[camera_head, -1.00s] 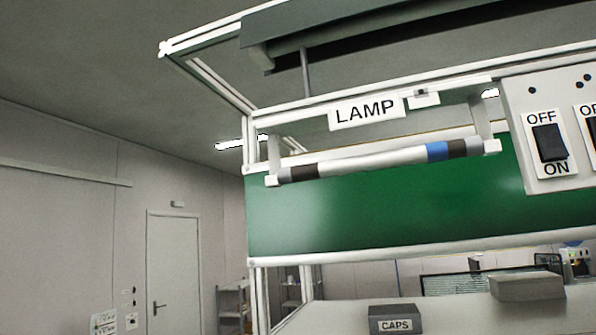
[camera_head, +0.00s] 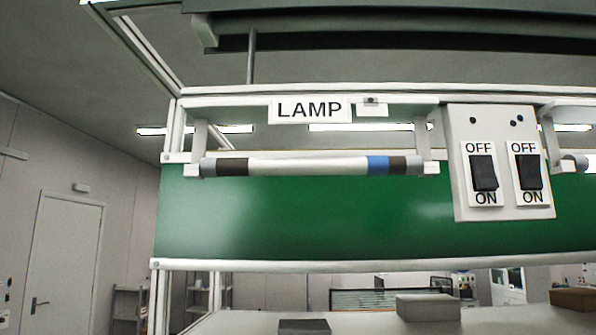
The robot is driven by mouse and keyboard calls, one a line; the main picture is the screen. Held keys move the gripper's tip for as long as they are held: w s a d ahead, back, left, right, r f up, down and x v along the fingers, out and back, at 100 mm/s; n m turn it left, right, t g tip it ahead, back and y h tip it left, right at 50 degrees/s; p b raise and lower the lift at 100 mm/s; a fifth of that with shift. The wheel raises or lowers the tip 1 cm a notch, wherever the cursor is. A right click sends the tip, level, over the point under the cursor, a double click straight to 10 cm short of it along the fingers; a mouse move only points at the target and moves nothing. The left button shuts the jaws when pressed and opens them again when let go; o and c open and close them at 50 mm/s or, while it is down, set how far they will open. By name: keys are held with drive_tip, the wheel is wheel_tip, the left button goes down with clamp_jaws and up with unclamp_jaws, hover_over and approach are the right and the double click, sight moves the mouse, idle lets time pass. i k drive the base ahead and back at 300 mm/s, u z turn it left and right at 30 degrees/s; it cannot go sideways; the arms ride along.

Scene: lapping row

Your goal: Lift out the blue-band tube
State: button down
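The blue-band tube (camera_head: 305,166) is a white tube with grey ends, dark bands near both ends and a blue band towards its right end. It lies level between two white holders, the left holder (camera_head: 198,150) and the right holder (camera_head: 424,148), under the LAMP label (camera_head: 310,110). The tube is unlit. My gripper is not in the picture.
A switch box (camera_head: 497,160) with two OFF/ON rockers stands right of the tube. Another holder with a tube end (camera_head: 577,163) shows at the right edge. A green panel (camera_head: 300,220) is behind. Grey blocks (camera_head: 428,307) sit on the shelf below.

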sight(368, 165)
drive_tip(key=i, duration=0.85)
drive_tip(key=z, duration=0.1)
